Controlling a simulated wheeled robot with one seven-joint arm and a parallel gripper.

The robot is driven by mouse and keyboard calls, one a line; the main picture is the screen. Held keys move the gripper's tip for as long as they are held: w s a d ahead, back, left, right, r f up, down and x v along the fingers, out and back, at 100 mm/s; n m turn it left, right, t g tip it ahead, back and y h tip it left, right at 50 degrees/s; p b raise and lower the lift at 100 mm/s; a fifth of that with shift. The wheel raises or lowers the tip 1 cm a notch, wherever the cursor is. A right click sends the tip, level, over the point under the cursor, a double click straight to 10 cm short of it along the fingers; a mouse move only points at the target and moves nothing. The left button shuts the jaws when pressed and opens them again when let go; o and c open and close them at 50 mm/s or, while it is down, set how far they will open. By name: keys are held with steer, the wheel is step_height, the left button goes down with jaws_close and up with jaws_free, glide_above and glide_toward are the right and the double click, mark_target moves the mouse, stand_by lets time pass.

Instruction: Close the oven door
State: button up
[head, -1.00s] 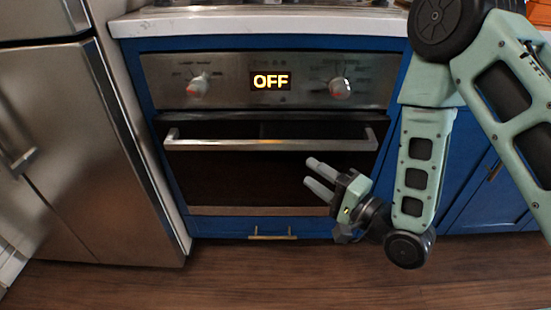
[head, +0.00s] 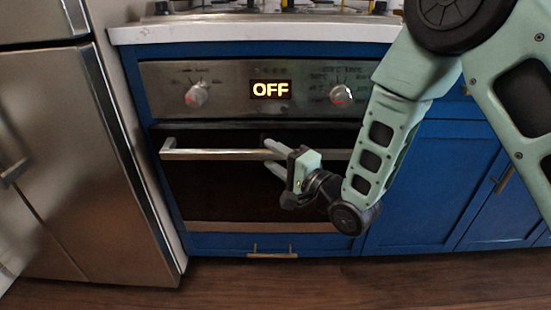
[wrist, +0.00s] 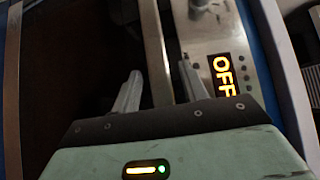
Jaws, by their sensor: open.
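The oven door (head: 220,195) is a dark glass panel with a pale metal strip along its bottom. Its long silver handle (head: 205,154) runs across the top. A dark band shows between the door and the control panel; the door looks near upright, but I cannot tell how far ajar it stands. My gripper (head: 268,154) is at the middle of the handle, fingers pointing left, one above and one below the bar. In the wrist view the handle (wrist: 155,50) passes between the two open fingers (wrist: 161,75). I cannot tell whether they touch it.
The oven's control panel (head: 225,98) has two knobs and a display reading OFF. A white countertop (head: 250,32) with a cooktop is above. A steel fridge (head: 85,160) stands at the left, blue cabinets (head: 440,185) at the right. Wood floor (head: 320,280) lies in front.

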jaws_close()
steer(key=shift+m+g+h, duration=0.3)
steer(key=shift+m, duration=0.2)
steer(key=w+p, duration=0.1)
steer(key=w, duration=0.1)
steer(key=w+r+p, duration=0.1)
steer(key=w+p, duration=0.1)
steer(key=shift+w+d, duration=0.1)
steer(key=shift+r, duration=0.1)
jaws_free()
steer(key=shift+w, duration=0.1)
